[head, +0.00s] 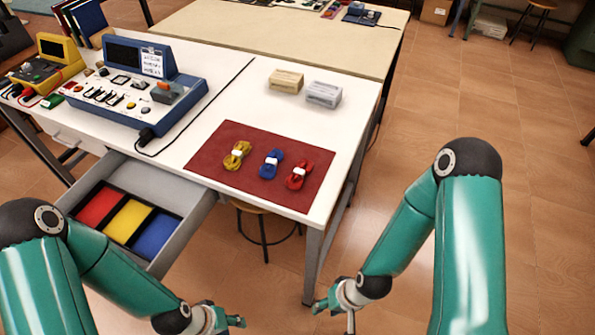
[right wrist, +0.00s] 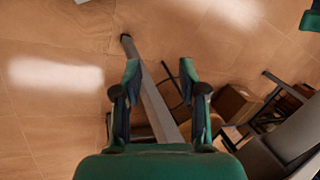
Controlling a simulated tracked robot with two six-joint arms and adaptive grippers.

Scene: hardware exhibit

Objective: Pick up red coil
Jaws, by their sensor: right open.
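The red coil (head: 299,176) lies at the right end of a row on a dark red mat (head: 230,188) on the white table. A blue coil (head: 271,164) and a yellow coil (head: 236,155) lie to its left, each with a white band. My right gripper (head: 335,307) is below and in front of the table's near right corner, away from the red coil. In the right wrist view the right gripper (right wrist: 160,82) is open and empty. My left gripper (head: 235,320) is low in front of the table; its jaw state is unclear.
An open drawer (head: 199,212) with red, yellow and blue compartments juts from the table front. A blue control console (head: 140,90) stands at the back left. Two small boxes (head: 286,80) (head: 324,94) sit behind the mat. A stool (head: 262,208) is under the table. Floor right of the table is clear.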

